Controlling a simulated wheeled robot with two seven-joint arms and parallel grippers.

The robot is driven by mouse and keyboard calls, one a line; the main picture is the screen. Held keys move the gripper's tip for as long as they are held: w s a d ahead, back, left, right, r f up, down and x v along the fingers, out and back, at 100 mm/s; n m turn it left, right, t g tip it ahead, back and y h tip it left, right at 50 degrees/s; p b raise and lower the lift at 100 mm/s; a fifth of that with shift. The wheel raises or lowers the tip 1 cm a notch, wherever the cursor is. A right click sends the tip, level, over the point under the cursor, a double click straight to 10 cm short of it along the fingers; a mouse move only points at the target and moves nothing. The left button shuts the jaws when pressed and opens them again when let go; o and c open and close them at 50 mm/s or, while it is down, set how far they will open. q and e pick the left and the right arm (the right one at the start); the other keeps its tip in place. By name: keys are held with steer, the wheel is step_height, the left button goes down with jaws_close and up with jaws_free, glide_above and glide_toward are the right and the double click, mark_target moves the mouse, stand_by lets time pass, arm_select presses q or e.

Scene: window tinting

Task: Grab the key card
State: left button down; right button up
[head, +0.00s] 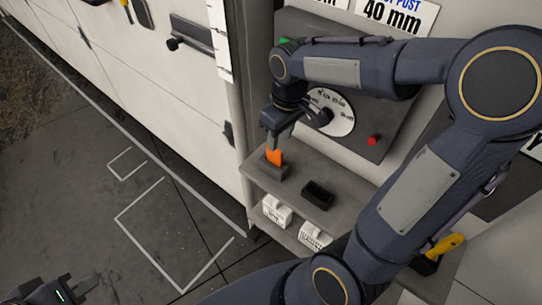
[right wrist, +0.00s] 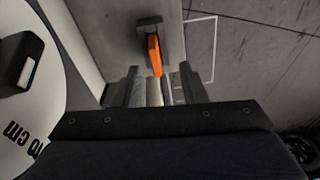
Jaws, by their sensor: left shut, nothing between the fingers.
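The orange key card (head: 274,157) stands upright in a dark slotted holder (head: 271,171) on a grey shelf. In the right wrist view the orange card (right wrist: 154,54) shows ahead of the fingertips, in line with the gap between them. My right gripper (head: 276,143) points down just above the card. In its wrist view the right gripper (right wrist: 159,72) has its fingers spread on either side of the card's line; I cannot tell whether they touch it. My left gripper (head: 78,289) is shut and empty at the lower left, far from the card.
A small black open tray (head: 318,194) sits right of the holder on the shelf. A panel with a white round dial (head: 331,112) and a red button (head: 373,140) stands behind. White labelled packs (head: 277,210) lie on the lower shelf. The floor at left is clear.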

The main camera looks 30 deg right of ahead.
mark_target(275, 153)
steer(key=w+f, duration=0.1)
steer(key=w+f+n, duration=0.1)
steer(key=shift+w+f+g+h, duration=0.1)
steer(key=shift+w+g+h, duration=0.2)
steer(key=shift+w+h, duration=0.1)
steer(key=f, duration=0.5)
steer(key=f+p, duration=0.1)
steer(key=f, duration=0.1)
steer(key=shift+s+a+f, duration=0.1)
steer(key=shift+s+f, duration=0.05)
steer(key=shift+s, duration=0.15)
jaws_close()
